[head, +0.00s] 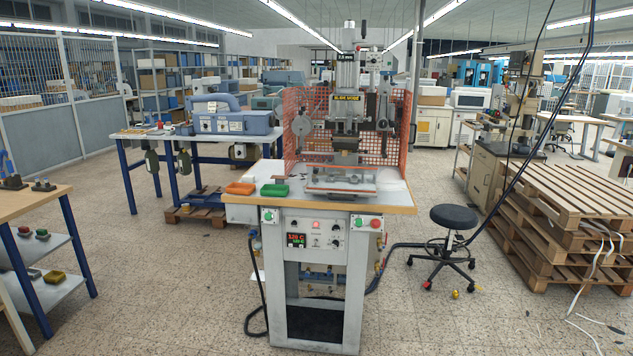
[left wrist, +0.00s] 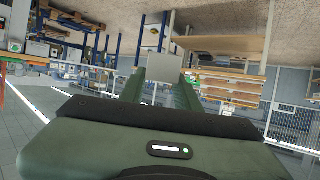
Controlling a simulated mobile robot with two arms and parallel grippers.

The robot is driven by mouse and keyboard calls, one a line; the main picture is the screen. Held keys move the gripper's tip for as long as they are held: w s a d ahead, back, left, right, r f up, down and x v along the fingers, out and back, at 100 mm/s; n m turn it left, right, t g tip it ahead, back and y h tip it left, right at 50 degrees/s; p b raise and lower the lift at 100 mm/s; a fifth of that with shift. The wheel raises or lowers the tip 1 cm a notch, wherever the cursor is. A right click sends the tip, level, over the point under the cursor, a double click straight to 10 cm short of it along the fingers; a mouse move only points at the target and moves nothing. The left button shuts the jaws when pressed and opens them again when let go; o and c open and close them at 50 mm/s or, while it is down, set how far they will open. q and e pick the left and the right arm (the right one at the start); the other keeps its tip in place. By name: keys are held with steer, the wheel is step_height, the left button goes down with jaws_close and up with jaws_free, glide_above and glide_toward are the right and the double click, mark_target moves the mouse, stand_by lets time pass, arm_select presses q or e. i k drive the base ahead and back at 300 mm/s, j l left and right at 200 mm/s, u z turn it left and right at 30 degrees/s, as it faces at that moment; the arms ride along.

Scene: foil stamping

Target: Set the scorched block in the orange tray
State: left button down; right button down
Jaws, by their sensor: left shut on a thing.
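The orange tray (head: 241,188) is on the left side of the stamping press table in the head view. A green tray (head: 275,190) is just to its right. In the left wrist view my left gripper (left wrist: 161,80) is shut on a pale grey, square-faced block (left wrist: 155,64) at its fingertips. No scorch mark can be made out on the face that shows. Neither gripper shows in the head view, so I cannot tell how far the held block is from the tray. My right gripper is not in view.
The stamping press (head: 345,130) stands on its table with an orange mesh guard (head: 299,110) around it. A black stool (head: 454,217) and stacked pallets (head: 560,195) are to the right. A wooden workbench (head: 35,200) is at the left. Floor in front is clear.

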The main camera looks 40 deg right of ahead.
mark_target(240, 191)
steer(key=i+l+z, duration=0.2)
steer(key=i+z, duration=0.25)
steer(key=i+l+z, duration=0.1)
steer(key=i+z, duration=0.75)
steer(key=i+l+u, duration=0.35)
steer(key=i+l, duration=0.15)
steer(key=i, duration=0.2)
steer(key=i+l+u, duration=0.35)
steer(key=i+l, duration=0.3)
